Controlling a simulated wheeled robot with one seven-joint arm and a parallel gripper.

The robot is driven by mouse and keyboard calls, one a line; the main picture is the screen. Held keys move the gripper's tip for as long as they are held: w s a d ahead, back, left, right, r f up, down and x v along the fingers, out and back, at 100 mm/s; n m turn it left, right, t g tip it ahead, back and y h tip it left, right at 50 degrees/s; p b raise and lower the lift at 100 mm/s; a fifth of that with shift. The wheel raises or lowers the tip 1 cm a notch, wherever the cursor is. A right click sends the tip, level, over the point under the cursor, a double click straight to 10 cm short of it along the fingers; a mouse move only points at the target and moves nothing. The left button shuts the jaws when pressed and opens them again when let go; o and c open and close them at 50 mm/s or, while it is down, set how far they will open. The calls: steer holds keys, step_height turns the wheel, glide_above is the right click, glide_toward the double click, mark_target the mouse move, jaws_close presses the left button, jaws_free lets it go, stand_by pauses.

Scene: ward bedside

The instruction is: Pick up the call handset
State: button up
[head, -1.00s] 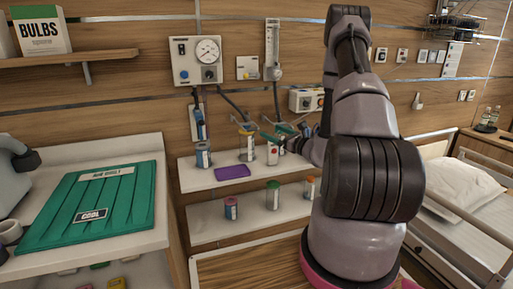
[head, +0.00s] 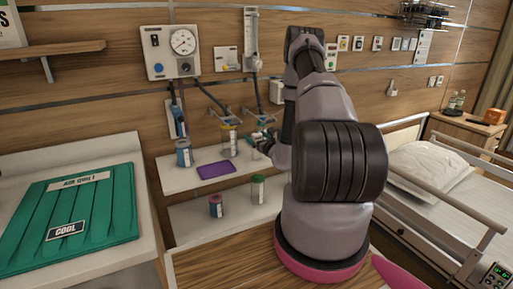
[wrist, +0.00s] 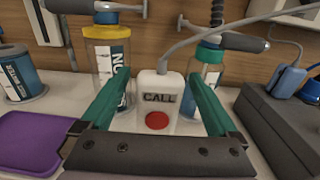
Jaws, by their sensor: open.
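The call handset (wrist: 157,95) is white with a "CALL" label and a red button. In the wrist view it stands upright on the shelf, between two clear containers, with a grey cord at its top. My gripper (wrist: 160,80) is open, with one teal finger to each side of the handset. A gap shows between each finger and the handset, and nothing is held. In the head view my arm reaches to the upper wall shelf (head: 170,166), and the handset is small and partly hidden there.
A purple tray (wrist: 32,140) lies left and a dark grey box (wrist: 275,125) right. A bed with a pillow (head: 430,168) stands at the right.

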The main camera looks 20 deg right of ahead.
steer(key=shift+w+a, duration=0.1)
steer(key=shift+w, duration=1.3)
jaws_close()
steer(key=shift+r, duration=0.15)
